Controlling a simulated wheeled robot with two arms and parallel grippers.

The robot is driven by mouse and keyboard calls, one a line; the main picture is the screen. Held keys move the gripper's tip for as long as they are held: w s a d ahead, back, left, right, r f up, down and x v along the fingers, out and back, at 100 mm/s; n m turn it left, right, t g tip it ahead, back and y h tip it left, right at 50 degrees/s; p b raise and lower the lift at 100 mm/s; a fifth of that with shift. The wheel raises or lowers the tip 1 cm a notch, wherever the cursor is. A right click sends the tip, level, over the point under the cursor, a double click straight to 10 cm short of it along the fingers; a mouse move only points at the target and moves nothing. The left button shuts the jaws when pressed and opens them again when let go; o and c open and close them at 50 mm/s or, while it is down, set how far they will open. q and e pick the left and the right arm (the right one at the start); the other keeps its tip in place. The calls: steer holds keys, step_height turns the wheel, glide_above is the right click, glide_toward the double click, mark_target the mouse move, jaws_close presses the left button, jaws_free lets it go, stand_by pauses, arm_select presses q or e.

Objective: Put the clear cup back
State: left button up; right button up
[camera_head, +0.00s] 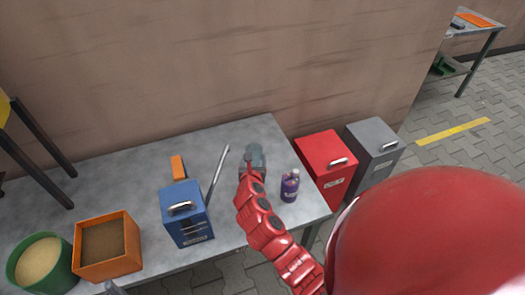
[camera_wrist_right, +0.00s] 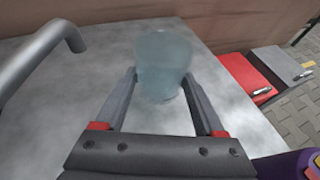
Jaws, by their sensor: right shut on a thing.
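The clear cup (camera_wrist_right: 163,62) is pale blue and see-through, between the fingertips of my right gripper (camera_wrist_right: 160,88) in the right wrist view. The fingers are shut on its sides. In the head view my right gripper (camera_head: 255,160) is over the right part of the grey table (camera_head: 130,165), near its back edge. I cannot tell whether the cup touches the table. A grey piece at the bottom edge of the head view may be the tip of my left gripper (camera_head: 113,287); its fingers cannot be made out.
A purple bottle (camera_head: 290,185) stands right of my right gripper. A blue box (camera_head: 186,213), a grey rod (camera_head: 218,172), an orange block (camera_head: 178,167), an orange bin (camera_head: 107,215) and a green tub (camera_head: 67,240) are left. Red (camera_head: 325,150) and grey (camera_head: 372,135) boxes stand beyond the table.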

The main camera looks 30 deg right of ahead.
steer(key=w+d, duration=0.1)
steer(key=d, duration=0.1)
steer(key=w+d, duration=0.2)
steer(key=d, duration=0.1)
steer(key=w+d, duration=0.2)
steer(key=shift+d+f, duration=0.15)
steer(key=shift+f, duration=0.25)
step_height(320, 180, down, 4)
steer(key=shift+d+r+b, duration=0.1)
steer(key=shift+r+b, duration=0.15)
steer(key=shift+b, duration=0.2)
steer(key=shift+f, duration=0.1)
steer(key=shift+f, duration=0.15)
steer(key=o, duration=1.5)
steer(key=shift+c, duration=0.2)
